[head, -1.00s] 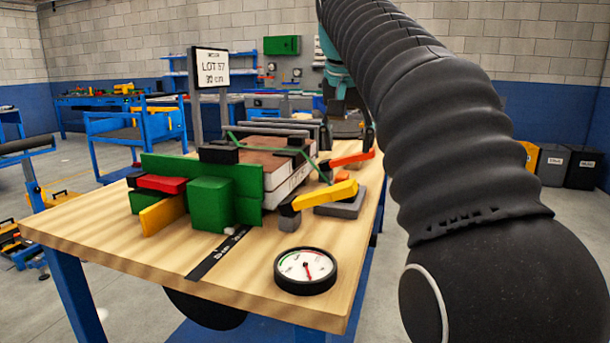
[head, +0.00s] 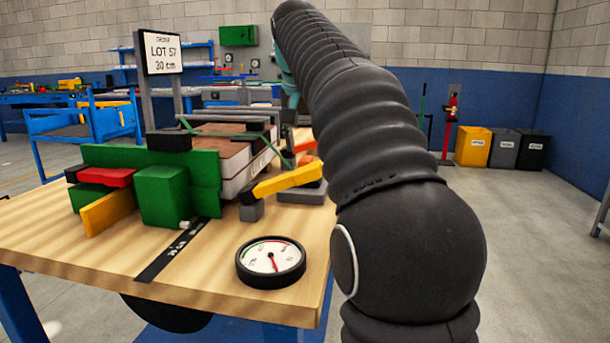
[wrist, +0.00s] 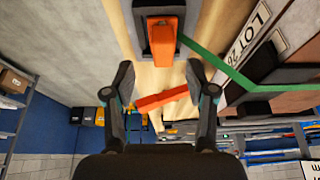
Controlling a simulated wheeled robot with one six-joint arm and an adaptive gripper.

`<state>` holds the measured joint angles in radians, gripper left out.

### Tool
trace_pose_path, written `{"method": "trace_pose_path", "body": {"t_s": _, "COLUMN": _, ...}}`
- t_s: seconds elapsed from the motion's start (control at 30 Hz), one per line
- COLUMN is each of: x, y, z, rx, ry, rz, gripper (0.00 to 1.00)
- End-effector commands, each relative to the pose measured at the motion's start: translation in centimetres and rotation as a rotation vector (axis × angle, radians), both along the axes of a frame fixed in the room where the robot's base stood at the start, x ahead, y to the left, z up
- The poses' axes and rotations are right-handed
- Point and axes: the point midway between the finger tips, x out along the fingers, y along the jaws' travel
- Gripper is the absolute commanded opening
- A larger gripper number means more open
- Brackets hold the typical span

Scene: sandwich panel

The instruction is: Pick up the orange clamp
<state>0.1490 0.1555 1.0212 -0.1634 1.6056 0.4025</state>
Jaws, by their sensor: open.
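In the wrist view an orange clamp (wrist: 163,45) sits on a grey base, just beyond the fingertips. An orange bar (wrist: 162,98) shows between the fingers; I cannot tell whether it belongs to the same clamp. My gripper (wrist: 160,75) is open, its two fingers apart and nothing held. In the head view a small part of an orange piece (head: 303,146) shows beside my arm, which hides the rest and the gripper's fingers. A yellow clamp lever (head: 288,181) lies in front of it.
The layered panel (head: 240,178) stands beside the clamps on the wooden table (head: 90,245). A green strap (wrist: 225,68) runs close to the right finger. A dial gauge (head: 271,262) and green block (head: 162,196) stand near the front. Clear floor lies right of my arm.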

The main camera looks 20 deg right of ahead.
Motion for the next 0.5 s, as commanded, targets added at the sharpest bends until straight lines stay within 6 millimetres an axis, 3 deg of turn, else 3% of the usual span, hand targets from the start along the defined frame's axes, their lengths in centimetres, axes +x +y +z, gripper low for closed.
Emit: {"method": "trace_pose_path", "body": {"t_s": 0.5, "x": 1.9, "y": -0.8, "z": -4.8, "rx": 0.001, "ry": 0.000, "rz": -0.002, "gripper": 0.56}}
